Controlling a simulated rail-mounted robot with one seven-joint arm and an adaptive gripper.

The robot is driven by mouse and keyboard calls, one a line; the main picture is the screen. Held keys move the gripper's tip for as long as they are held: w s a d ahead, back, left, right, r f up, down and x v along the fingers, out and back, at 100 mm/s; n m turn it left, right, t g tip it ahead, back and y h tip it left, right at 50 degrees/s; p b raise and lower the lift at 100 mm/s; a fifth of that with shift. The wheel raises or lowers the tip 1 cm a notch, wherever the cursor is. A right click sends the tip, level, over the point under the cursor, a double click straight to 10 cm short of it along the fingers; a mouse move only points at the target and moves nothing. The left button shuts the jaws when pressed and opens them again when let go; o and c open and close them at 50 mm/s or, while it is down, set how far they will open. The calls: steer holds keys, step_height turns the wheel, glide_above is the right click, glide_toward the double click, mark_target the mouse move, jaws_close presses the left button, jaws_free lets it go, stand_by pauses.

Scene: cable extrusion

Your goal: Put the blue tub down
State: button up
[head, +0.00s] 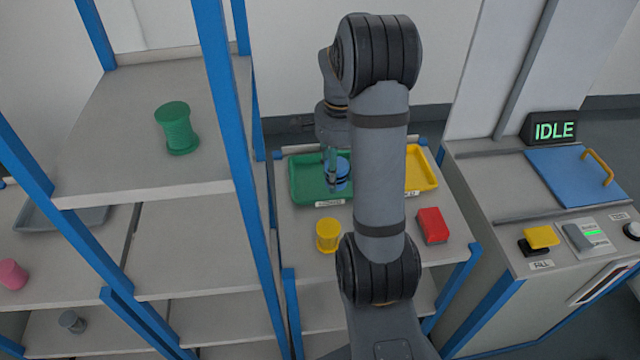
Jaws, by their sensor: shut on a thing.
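The blue tub (343,172) shows in the head view as a small blue round shape over the green tray (302,182). My gripper (335,184) points down over the green tray and is shut on the blue tub. My fingers and arm hide part of the tub. I cannot tell whether the tub touches the tray floor or hangs just above it.
A yellow tray (425,165) stands to the right, partly behind my arm. A yellow spool (328,235) and a red block (433,225) stand in front on the table. Blue-posted shelves with a green spool (177,130) are left; a machine reading IDLE (553,131) is right.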

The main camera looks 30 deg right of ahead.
steer(key=shift+w+d+f, duration=0.1)
steer(key=shift+w+d, duration=0.05)
steer(key=shift+d, duration=0.05)
steer(key=w+f+p, duration=0.1)
steer(key=w+f, duration=0.1)
steer(key=w, duration=0.1)
steer(key=w+d+f+p, duration=0.1)
steer(key=w+f, duration=0.1)
steer(key=w, duration=0.2)
steer(key=w+d+f+p, duration=0.1)
steer(key=w+f, duration=0.1)
steer(key=w, duration=0.2)
steer(key=shift+d+f+p, duration=0.2)
steer(key=shift+f+p, duration=0.05)
steer(key=shift+p, duration=0.15)
steer(key=shift+f, duration=0.15)
steer(key=shift+f+p, duration=0.5)
steer(key=shift+f, duration=1.5)
steer(key=shift+f, duration=0.1)
steer(key=o, duration=0.7)
steer(key=shift+f, duration=0.1)
steer(key=o, duration=0.5)
